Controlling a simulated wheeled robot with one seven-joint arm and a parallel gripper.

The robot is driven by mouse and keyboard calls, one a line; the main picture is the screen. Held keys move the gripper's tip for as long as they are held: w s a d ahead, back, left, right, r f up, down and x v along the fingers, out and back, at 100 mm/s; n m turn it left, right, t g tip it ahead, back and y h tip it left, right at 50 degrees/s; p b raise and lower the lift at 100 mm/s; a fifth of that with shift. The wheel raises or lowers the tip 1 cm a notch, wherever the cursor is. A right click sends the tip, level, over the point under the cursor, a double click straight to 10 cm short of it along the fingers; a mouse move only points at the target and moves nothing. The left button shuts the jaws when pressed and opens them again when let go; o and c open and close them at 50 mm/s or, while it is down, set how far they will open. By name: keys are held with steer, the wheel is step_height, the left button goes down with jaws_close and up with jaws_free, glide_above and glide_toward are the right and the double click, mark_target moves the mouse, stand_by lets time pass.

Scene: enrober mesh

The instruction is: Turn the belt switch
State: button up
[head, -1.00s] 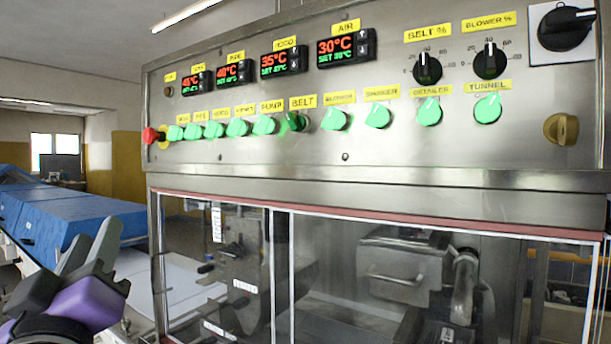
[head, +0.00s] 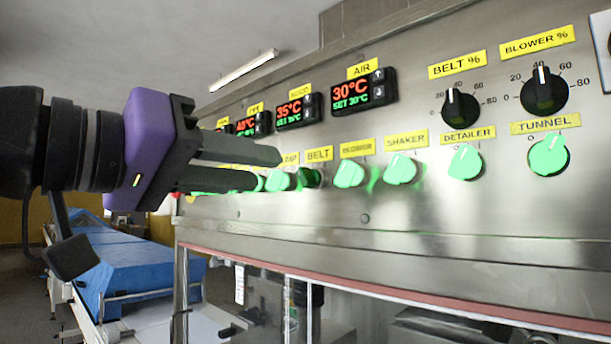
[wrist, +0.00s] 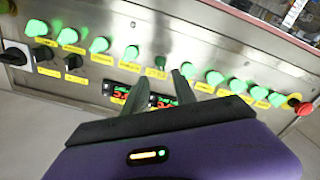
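The belt switch (head: 311,178) sits under the yellow BELT label (head: 319,154) on the steel control panel. It looks darker than the lit green knobs beside it, and the exact way it points is hard to tell. In the wrist view the belt switch (wrist: 160,62) appears just beyond the fingertips, roughly between them. My gripper (head: 269,168) has a purple body and two grey fingers, apart and empty. In the head view it is left of the belt switch, with its fingers pointing right. In the wrist view my gripper (wrist: 161,75) shows a gap between its fingers. No contact is visible.
The blower knob (head: 349,174) is just right of the belt switch, and the pump knob (head: 279,181) just left. Temperature displays (head: 363,94) and black dials (head: 460,108) sit above. A red button (wrist: 300,106) is at the panel's end. My arm hides the panel's left part.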

mark_target(301, 176)
steer(key=p+x, duration=0.1)
steer(key=x, duration=0.6)
steer(key=shift+w+d+f, duration=0.1)
steer(key=shift+w+d, duration=0.15)
steer(key=shift+w, duration=0.1)
jaws_close()
